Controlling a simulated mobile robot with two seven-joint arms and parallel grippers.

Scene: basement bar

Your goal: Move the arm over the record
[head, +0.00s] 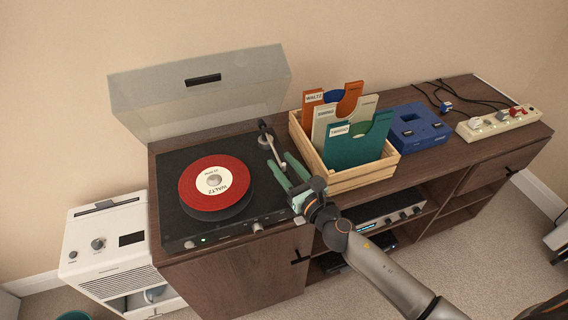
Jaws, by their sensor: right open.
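The record (205,182), red with a white centre and the word WALTZ, lies on the black turntable (172,222). The turntable's lid (215,97) stands open behind it. The tonearm (271,147) is at the right side of the deck, to the right of the record and clear of it. My right gripper (279,166) comes in from the lower right, with its green fingers open and pointing at the tonearm's front end. The tonearm's end lies between the fingertips in this view; I cannot tell whether they touch it. My left gripper is not in view.
A wooden crate (362,178) with orange, cream and green sleeves stands right of the tonearm, close to my right gripper. Further right are a blue box (418,128) and a power strip (497,123) with cables. A white appliance (112,250) stands left of the cabinet.

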